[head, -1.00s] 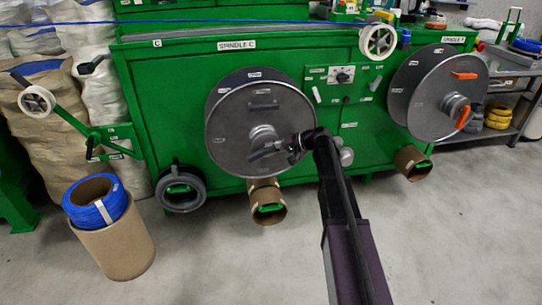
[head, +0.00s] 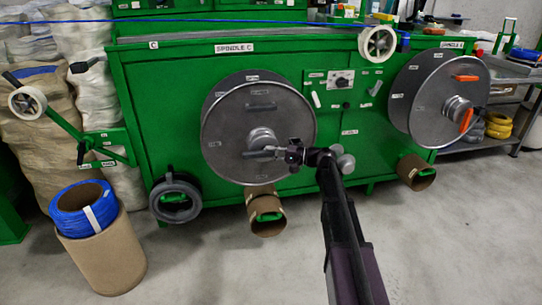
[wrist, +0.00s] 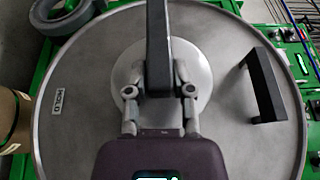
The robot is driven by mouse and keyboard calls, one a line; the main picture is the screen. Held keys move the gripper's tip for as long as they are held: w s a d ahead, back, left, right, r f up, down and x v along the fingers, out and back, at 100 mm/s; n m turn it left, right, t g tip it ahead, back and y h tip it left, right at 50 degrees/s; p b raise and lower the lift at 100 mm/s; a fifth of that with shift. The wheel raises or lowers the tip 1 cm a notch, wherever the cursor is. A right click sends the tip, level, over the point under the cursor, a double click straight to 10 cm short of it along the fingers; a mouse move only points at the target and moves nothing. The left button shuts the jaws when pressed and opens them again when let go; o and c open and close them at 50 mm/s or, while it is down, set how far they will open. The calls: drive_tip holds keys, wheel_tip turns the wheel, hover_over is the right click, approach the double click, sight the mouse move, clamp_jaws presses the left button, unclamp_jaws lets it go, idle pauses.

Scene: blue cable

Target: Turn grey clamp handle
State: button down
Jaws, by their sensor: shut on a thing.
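The grey clamp handle (head: 260,154) is a bar across the hub (head: 262,138) of the grey reel (head: 230,125) at the spindle marked C. It lies about level in the head view. My gripper (head: 285,153) is at the handle's right end, in front of the reel face. In the wrist view the handle (wrist: 158,40) runs upright from between the fingers of my gripper (wrist: 160,92), which is shut on it. The pale round hub (wrist: 197,68) shows behind. The handle's gripped end is partly hidden by the fingers.
A black fixed grip (wrist: 265,85) stands out from the reel face. A second reel (head: 425,105) with orange handles (head: 466,119) is at the right. Cardboard tubes (head: 265,212), a grey ring (head: 178,200) and a blue coil (head: 85,208) are below and left. The floor is clear in front.

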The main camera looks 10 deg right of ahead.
drive_tip(key=shift+a, duration=0.1)
drive_tip(key=shift+c, duration=2.4)
unclamp_jaws()
drive_tip(key=shift+d, duration=0.2)
drive_tip(key=v, duration=1.1)
drive_tip(key=shift+s+d, duration=0.15)
drive_tip(key=shift+d, duration=0.15)
drive_tip(key=shift+r, duration=0.1)
